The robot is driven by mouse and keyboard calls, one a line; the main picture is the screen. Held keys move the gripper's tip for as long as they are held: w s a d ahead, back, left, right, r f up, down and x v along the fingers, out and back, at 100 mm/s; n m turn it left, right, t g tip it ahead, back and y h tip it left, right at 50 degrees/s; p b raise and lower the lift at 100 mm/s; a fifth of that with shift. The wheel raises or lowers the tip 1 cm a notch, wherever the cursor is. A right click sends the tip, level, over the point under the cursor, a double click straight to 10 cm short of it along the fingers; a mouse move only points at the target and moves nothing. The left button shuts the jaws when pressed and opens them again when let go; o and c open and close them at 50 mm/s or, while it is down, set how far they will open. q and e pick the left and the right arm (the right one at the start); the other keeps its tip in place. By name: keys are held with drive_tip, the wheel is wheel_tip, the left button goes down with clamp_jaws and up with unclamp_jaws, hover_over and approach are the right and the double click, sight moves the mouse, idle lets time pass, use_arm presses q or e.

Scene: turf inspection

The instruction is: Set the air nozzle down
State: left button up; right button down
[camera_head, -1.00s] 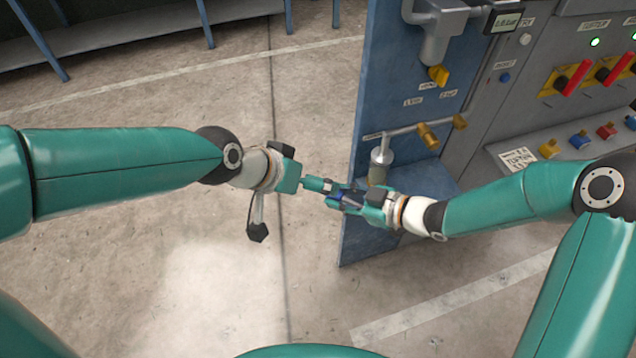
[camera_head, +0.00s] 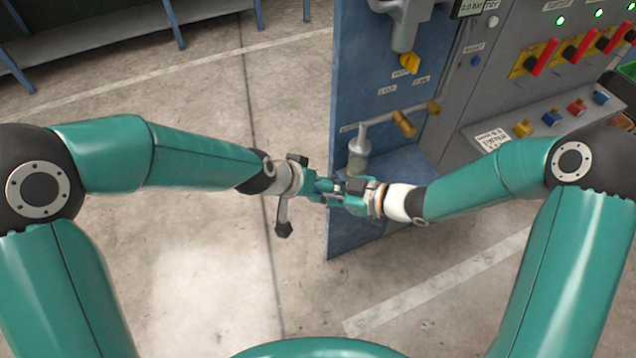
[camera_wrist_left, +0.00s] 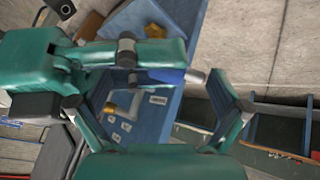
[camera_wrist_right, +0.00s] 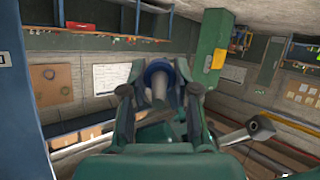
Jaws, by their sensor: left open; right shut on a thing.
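The air nozzle, with a blue body (camera_wrist_left: 168,76) and a grey tip (camera_wrist_left: 196,77), is held crosswise in my right gripper, which comes in from the left in the left wrist view. In the right wrist view its blue collar (camera_wrist_right: 158,66) sits between the fingers of my right gripper (camera_wrist_right: 158,92). My left gripper (camera_wrist_left: 165,108) is open, its fingers spread wide on either side of the nozzle's line. In the head view my left gripper (camera_head: 312,188) and right gripper (camera_head: 332,192) meet nose to nose, so the nozzle is mostly hidden there.
A blue upright panel (camera_head: 347,90) stands just behind my right gripper, with a pipe and yellow-handled valve (camera_head: 404,123) on it. A grey control console (camera_head: 520,100) with red levers is at right. Concrete floor (camera_head: 190,270) lies open at left and below.

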use_arm(q)
drive_tip(key=shift+s+d, duration=0.1)
drive_tip(key=c, duration=1.5)
use_arm(e)
drive_tip(key=shift+a, duration=0.15)
drive_tip(key=c, duration=0.8)
unclamp_jaws()
drive_tip(key=shift+d, duration=0.2)
